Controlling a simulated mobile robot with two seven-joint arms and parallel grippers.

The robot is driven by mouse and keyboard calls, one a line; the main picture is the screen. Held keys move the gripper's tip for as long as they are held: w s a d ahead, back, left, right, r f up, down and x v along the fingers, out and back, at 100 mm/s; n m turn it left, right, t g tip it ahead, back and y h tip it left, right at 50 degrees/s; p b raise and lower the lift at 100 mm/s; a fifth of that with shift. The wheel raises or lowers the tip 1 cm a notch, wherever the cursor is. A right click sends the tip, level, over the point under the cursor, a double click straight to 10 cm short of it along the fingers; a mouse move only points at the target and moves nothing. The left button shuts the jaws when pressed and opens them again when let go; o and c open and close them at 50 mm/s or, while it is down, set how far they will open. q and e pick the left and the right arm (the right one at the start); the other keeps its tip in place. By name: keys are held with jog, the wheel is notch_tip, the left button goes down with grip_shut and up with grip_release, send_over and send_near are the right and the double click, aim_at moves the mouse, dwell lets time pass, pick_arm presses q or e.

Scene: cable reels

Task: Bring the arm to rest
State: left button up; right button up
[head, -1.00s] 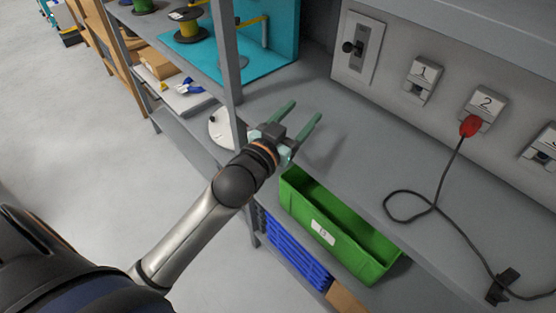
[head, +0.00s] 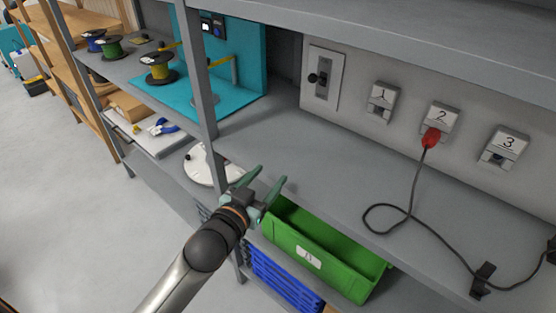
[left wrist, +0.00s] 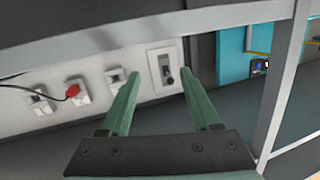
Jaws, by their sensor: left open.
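My left gripper (head: 262,183) is open and empty in the head view. It is near the shelf's front edge, beside the grey upright post and above the green bin. In the left wrist view its two green fingers (left wrist: 163,98) are spread apart with nothing between them. The fingers point toward the back panel with its sockets and lever switch. My left arm (head: 190,262) comes up from the bottom of the head view. My right gripper is not in view.
A grey post (head: 197,75) stands left of the gripper. Wire spools (head: 159,69) and a white disc (head: 201,168) are left.

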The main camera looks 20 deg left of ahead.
pick_arm(q)
jog(key=s+d+f+g, duration=0.1)
jog(key=s+f+g, duration=0.2)
jog(key=s+f, duration=0.7)
jog(key=s+d+f+g, duration=0.1)
jog(key=s+f+g, duration=0.3)
jog(key=s+f, duration=0.6)
notch_tip(320, 180, down, 6)
jog(key=shift+s+d+f+h, duration=0.25)
jog(key=shift+s+h, duration=0.05)
